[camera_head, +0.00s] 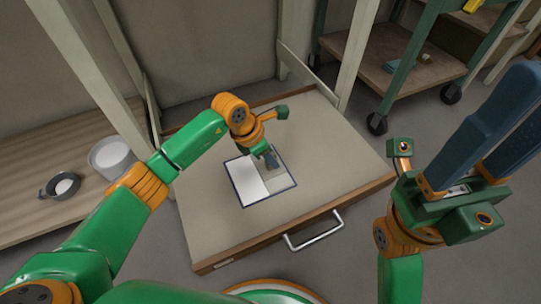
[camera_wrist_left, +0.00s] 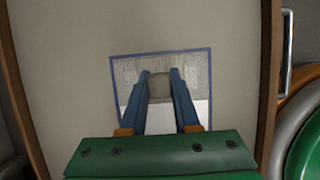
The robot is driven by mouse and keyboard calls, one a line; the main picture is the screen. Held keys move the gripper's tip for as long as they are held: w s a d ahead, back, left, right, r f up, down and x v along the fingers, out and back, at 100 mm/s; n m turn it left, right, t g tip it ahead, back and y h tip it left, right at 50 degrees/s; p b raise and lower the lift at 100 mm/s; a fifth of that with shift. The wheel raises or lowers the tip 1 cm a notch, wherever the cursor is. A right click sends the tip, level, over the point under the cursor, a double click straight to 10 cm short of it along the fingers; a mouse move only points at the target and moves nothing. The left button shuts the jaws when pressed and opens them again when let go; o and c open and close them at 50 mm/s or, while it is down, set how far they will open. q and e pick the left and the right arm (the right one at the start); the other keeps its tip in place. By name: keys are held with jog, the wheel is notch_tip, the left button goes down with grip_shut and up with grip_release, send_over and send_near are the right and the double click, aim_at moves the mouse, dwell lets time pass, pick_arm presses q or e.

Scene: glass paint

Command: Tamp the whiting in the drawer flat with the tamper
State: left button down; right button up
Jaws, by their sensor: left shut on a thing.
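The drawer (camera_head: 340,170) is a wide, pale panel with a wooden front and a metal handle (camera_head: 315,230). A blue-outlined square lies on it; its left part is white whiting (camera_head: 246,183) and its right part is greyer (camera_head: 281,181). The whiting also shows in the left wrist view (camera_wrist_left: 192,112), below a streaked grey band. My left gripper (camera_head: 271,160) points down over the square, shut on a small beige-grey block, apparently the tamper (camera_wrist_left: 160,88). Whether it touches the surface I cannot tell. My right gripper (camera_head: 528,108) is raised at the right, its blue fingers apart and empty.
A white pot (camera_head: 110,156) and a dark handled cup with white contents (camera_head: 64,187) stand on a wooden surface at the left. A wheeled green-framed cart (camera_head: 400,75) stands behind right. Pale posts rise beside the drawer. The drawer around the square is clear.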

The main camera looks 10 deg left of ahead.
dwell(0.4)
pick_arm(q)
jog(key=shift+r+p, duration=1.05)
jog(key=shift+r, duration=0.1)
notch_tip(320, 180, up, 4)
jog(key=p, duration=0.4)
